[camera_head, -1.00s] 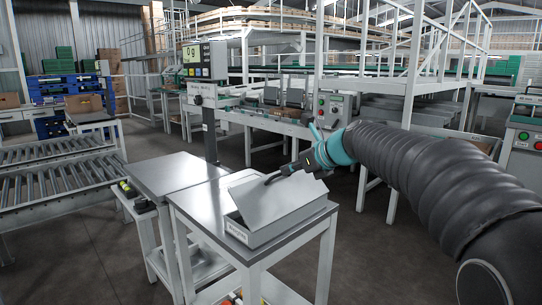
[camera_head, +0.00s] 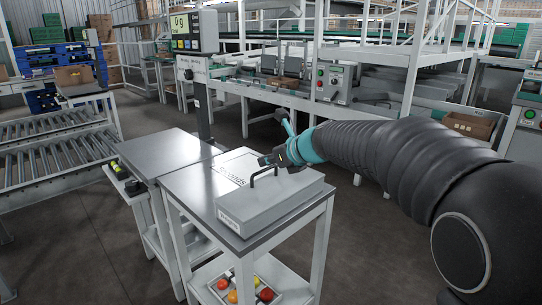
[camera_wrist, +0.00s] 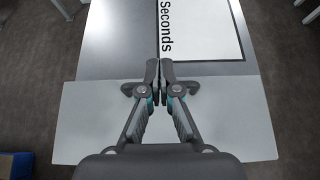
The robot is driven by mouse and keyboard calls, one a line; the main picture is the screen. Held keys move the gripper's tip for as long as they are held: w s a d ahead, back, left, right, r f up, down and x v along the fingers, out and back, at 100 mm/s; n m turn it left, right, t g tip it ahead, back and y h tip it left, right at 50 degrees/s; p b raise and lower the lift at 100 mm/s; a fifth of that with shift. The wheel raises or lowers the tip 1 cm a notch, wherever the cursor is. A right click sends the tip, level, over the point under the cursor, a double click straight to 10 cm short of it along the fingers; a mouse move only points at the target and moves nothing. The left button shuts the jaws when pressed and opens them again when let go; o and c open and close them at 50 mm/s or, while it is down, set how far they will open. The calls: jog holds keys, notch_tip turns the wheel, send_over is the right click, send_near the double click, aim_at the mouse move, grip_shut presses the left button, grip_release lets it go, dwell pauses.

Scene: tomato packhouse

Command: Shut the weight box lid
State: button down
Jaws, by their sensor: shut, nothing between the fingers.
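The weight box (camera_head: 272,212) is a flat grey box on the small steel-topped table. Its lid (camera_head: 285,190) lies down flat over the box, with no gap that I can make out. A dark handle (camera_head: 264,173) stands up near the lid's left side. My gripper (camera_head: 265,160) is at the lid's far side, just above or touching it; I cannot tell which. In the wrist view my gripper (camera_wrist: 165,72) has its fingertips together and empty, over the far edge of the pale lid (camera_wrist: 90,120).
A white sheet marked "Seconds" (camera_wrist: 205,30) lies on the table (camera_head: 185,184) behind the box. A second steel-topped table (camera_head: 165,150) adjoins on the left, with a scale display (camera_head: 194,32) behind it. Tomatoes (camera_head: 243,290) sit on a lower shelf. A conveyor frame stands behind.

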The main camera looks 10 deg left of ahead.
jog(key=shift+a+f, duration=0.15)
jog(key=shift+a, duration=0.1)
dwell(0.3)
notch_tip(320, 180, up, 13)
jog(key=s+d+p, duration=0.1)
jog(key=s+d, duration=0.1)
jog(key=n+g+h, duration=0.1)
jog(key=n+h, duration=0.1)
jog(key=n, duration=0.8)
send_over(273, 186)
jog(key=s+d, duration=0.2)
notch_tip(273, 186, down, 8)
jog(key=s+d+f+n+g+h, duration=0.1)
jog(key=s+d+f+n+h, duration=0.1)
jog(key=s+d+f+n, duration=0.4)
jog(key=s+d+f+n+h, duration=0.2)
jog(key=s+d+f+n, duration=0.1)
jog(key=s+d, duration=0.6)
jog(key=s+d+f+n+h, duration=0.3)
jog(key=s+d+n, duration=0.3)
jog(key=s, duration=1)
jog(key=shift+s+d+f+t+h, duration=0.35)
jog(key=shift+d+f, duration=0.3)
jog(key=shift+d, duration=1.2)
